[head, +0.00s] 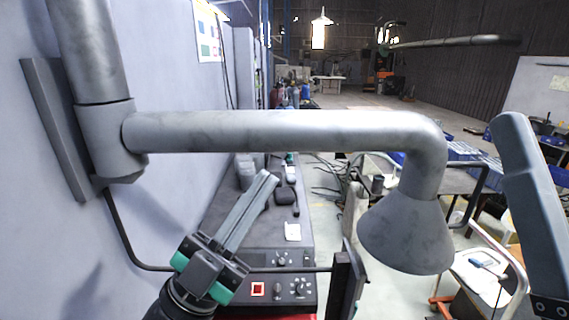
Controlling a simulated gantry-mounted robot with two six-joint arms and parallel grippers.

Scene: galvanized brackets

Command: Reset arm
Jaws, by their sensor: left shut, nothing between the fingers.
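My left gripper (268,180) is in the lower left of the head view, with its wrist coming up from the bottom edge. Its two long grey fingers lie together, pointing up and right, with nothing between them. The fingers appear over the workbench (262,240), below the horizontal metal pipe in the picture. Whether they touch anything on the bench cannot be told. My right gripper does not show; a grey arm link at the right edge appears to be mine.
A thick metal pipe (270,131) runs from the left wall across the view and bends down into a cone-shaped hood (408,232). A control panel with a red switch (258,289) fronts the bench. Blue crates (462,151) stand at the right.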

